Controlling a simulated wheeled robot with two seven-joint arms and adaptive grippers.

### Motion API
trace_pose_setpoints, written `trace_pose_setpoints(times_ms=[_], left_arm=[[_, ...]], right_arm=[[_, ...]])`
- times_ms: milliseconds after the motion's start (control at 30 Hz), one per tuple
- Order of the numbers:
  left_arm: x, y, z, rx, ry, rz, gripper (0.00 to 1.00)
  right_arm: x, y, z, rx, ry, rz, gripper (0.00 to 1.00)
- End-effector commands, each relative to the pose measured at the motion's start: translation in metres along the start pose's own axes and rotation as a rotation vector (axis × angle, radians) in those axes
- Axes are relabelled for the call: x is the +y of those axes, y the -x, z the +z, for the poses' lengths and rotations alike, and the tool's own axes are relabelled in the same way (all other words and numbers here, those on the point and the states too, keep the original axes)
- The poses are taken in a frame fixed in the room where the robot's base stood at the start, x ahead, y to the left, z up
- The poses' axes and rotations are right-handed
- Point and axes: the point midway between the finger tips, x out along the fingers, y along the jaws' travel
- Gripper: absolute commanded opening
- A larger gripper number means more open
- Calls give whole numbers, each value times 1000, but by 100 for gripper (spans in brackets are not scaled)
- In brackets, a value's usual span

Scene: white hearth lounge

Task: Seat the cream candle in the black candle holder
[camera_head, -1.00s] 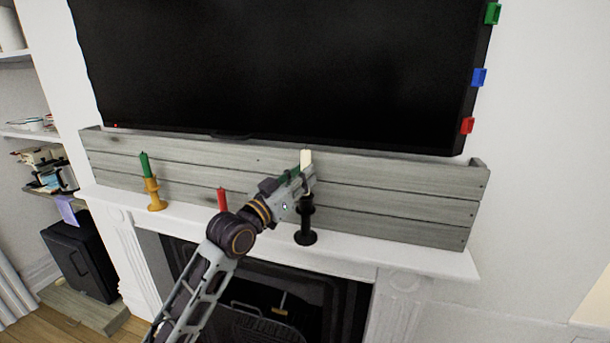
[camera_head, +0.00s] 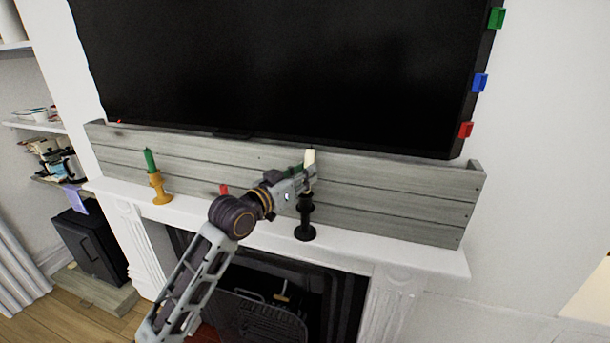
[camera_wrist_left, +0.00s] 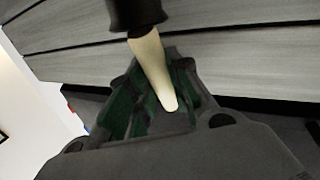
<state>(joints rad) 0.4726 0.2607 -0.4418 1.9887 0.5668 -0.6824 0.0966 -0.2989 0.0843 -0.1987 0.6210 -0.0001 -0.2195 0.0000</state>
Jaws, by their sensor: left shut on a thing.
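The cream candle (camera_head: 309,157) stands roughly upright above the black candle holder (camera_head: 305,223) on the white mantel. My left gripper (camera_head: 307,178) is shut on the candle and hides its lower part in the head view. In the left wrist view, which looks upside down, the green-padded fingers flank the cream candle (camera_wrist_left: 152,68). There its lower end meets the rim of the black holder (camera_wrist_left: 137,12); how deep it sits in the cup cannot be told. My right gripper is in neither view.
A green candle (camera_head: 150,161) stands in a yellow holder (camera_head: 160,189) on the mantel's left. A red candle (camera_head: 223,189) is partly hidden behind my left arm. Grey planks (camera_head: 400,195) and a television (camera_head: 290,70) are close behind. The mantel right of the black holder is clear.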

Motion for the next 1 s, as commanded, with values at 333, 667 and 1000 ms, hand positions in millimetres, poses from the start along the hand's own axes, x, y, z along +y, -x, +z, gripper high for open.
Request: trace_pose_setpoints(times_ms=[333,667,1000], left_arm=[[3,6,12,-7,0,4,0],[3,6,12,-7,0,4,0],[3,6,15,-7,0,4,40]], right_arm=[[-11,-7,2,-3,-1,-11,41],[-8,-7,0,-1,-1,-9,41],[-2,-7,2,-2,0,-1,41]])
